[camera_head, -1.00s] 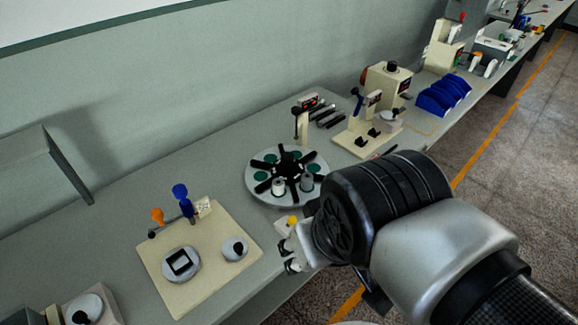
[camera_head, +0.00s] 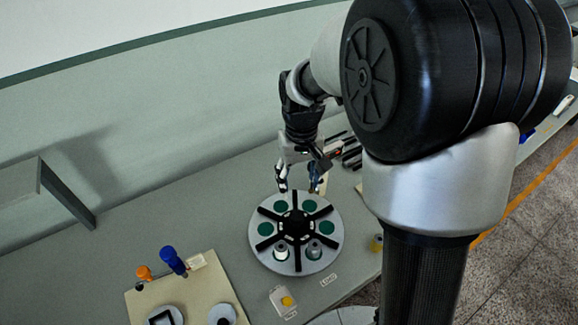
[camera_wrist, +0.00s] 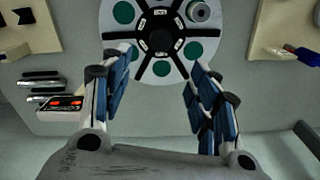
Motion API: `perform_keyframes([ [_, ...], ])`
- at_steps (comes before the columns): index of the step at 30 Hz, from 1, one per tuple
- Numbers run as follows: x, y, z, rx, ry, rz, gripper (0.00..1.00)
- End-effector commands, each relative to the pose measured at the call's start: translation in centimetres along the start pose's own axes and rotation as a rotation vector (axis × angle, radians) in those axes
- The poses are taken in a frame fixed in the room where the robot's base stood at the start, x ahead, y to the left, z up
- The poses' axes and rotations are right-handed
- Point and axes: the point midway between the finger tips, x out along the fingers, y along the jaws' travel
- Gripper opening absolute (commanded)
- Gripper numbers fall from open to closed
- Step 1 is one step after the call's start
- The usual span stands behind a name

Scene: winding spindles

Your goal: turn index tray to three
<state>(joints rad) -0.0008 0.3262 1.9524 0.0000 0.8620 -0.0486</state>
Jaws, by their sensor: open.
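The index tray (camera_head: 262,213) is a round light-grey disc with green round pads, black spokes and a black hub with small white labels. In the wrist view the disc (camera_wrist: 108,36) is at the top centre, with one spool (camera_wrist: 199,11) in sight; the label numbers are too small to read. My gripper (camera_head: 299,187) is open and empty above the disc's far edge. In the wrist view its blue-padded fingers (camera_wrist: 162,88) are spread either side of the disc's edge.
A beige board (camera_head: 190,290) with orange and blue knobs stands at the left. A small white box with a yellow button (camera_head: 284,301) is in front of the disc. A small red-display unit (camera_wrist: 62,103) and dark tools (camera_wrist: 40,83) lie beside it. My arm hides the right side of the bench.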

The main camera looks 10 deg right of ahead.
Motion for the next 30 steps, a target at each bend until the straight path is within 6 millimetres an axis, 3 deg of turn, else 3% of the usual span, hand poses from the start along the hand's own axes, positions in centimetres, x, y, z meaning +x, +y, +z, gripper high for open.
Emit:
perform_keyframes([
  [5, 2.3, 0.0, 0.1, 0.000, -0.006, 0.000, 0.55],
  [21, 13.8, 0.0, 0.1, 0.000, -0.006, 0.000, 0.55],
  [30, 17.1, 0.0, 0.1, 0.000, -0.001, 0.000, 0.55],
])
